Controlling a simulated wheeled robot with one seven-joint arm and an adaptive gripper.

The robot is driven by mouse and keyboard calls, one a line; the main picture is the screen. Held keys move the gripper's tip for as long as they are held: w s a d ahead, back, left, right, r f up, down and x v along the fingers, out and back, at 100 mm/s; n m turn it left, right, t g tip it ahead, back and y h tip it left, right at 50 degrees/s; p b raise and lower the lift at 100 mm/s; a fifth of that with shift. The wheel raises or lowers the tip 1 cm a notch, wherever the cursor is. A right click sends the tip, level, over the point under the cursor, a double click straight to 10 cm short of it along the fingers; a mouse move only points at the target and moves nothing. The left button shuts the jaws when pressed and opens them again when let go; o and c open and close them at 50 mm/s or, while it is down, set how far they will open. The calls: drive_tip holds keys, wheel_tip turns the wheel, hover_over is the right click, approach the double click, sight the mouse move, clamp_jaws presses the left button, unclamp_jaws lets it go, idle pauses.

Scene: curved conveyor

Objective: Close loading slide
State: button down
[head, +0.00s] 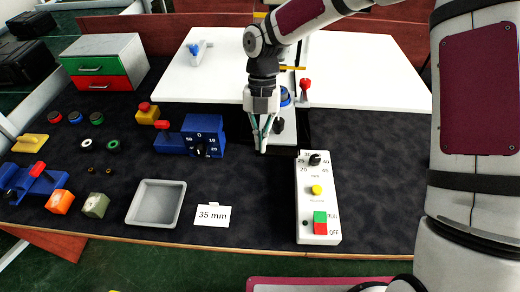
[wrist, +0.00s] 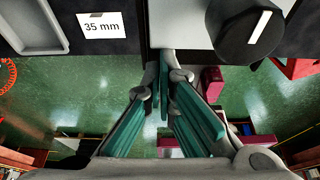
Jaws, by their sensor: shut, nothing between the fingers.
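My gripper (head: 262,140) is shut and empty, pointing down in front of a pale machine (head: 287,130) at the table's middle. The machine has a blue-ringed top, a red knob (head: 305,86) and a dark knob (head: 278,127) close to the right of my fingers. My gripper and arm hide part of the machine. I cannot tell which part is the loading slide, nor whether my fingers touch anything.
A white control box (head: 318,225) stands front right. A 35 mm card (head: 212,215) and a grey tray (head: 135,221) lie front left. A blue dial box (head: 203,132), a blue fixture with a red handle (head: 38,183) and a drawer cabinet (head: 105,45) stand left. White boards lie behind.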

sight(262, 127)
drive_tip(key=w+b, duration=0.2)
drive_tip(key=w, duration=0.1)
drive_tip(key=w+b, duration=0.1)
drive_tip(key=w, duration=0.2)
drive_tip(key=shift+w+d+f+b, duration=0.1)
drive_tip(key=shift+w+f+b, duration=0.1)
drive_tip(key=shift+w+b, duration=0.15)
drive_tip(key=shift+w+r+b, duration=0.15)
drive_tip(key=shift+w+b, duration=0.45)
drive_tip(key=shift+w, duration=0.2)
